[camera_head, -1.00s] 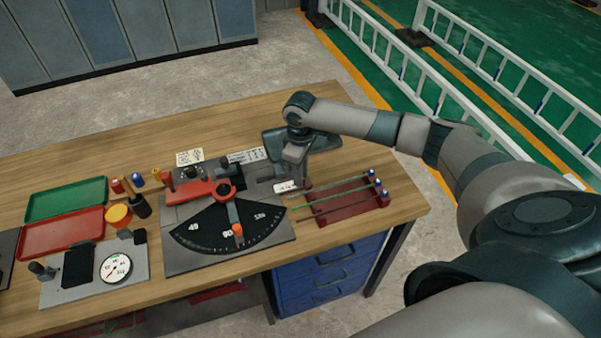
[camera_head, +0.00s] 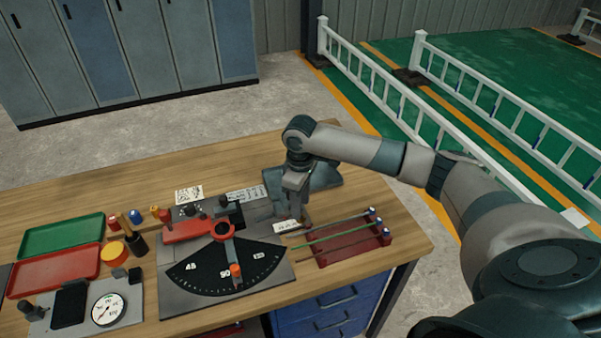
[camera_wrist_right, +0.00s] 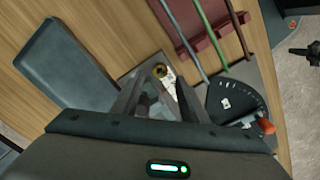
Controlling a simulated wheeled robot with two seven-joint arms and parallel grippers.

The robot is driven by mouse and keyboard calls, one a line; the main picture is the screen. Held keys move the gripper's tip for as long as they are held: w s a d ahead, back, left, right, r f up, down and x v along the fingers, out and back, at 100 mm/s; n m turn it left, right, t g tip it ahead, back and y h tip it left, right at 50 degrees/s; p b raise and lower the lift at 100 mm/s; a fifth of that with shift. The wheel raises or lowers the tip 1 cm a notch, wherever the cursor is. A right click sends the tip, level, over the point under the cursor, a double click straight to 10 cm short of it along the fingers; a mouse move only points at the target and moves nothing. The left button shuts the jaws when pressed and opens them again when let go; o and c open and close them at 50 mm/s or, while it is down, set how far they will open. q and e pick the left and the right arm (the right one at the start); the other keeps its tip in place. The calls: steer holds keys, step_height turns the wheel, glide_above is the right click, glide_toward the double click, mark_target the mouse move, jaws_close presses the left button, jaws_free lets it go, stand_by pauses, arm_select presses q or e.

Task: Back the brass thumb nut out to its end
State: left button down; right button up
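In the head view my right gripper (camera_head: 300,212) points down at the right end of the bending fixture (camera_head: 225,250), beside a small white label. My left gripper is not in view.
A maroon rack (camera_head: 350,240) with coloured rods stands right of my right gripper. A dark grey tray (camera_head: 325,178) lies behind it. Green (camera_head: 62,236) and red (camera_head: 52,271) trays, a dial gauge (camera_head: 108,309) and small tools are at the left.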

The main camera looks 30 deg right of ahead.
step_height(320, 180, up, 13)
steer(key=b, duration=0.3)
steer(key=shift+r, duration=0.2)
steer(key=shift+a, duration=0.1)
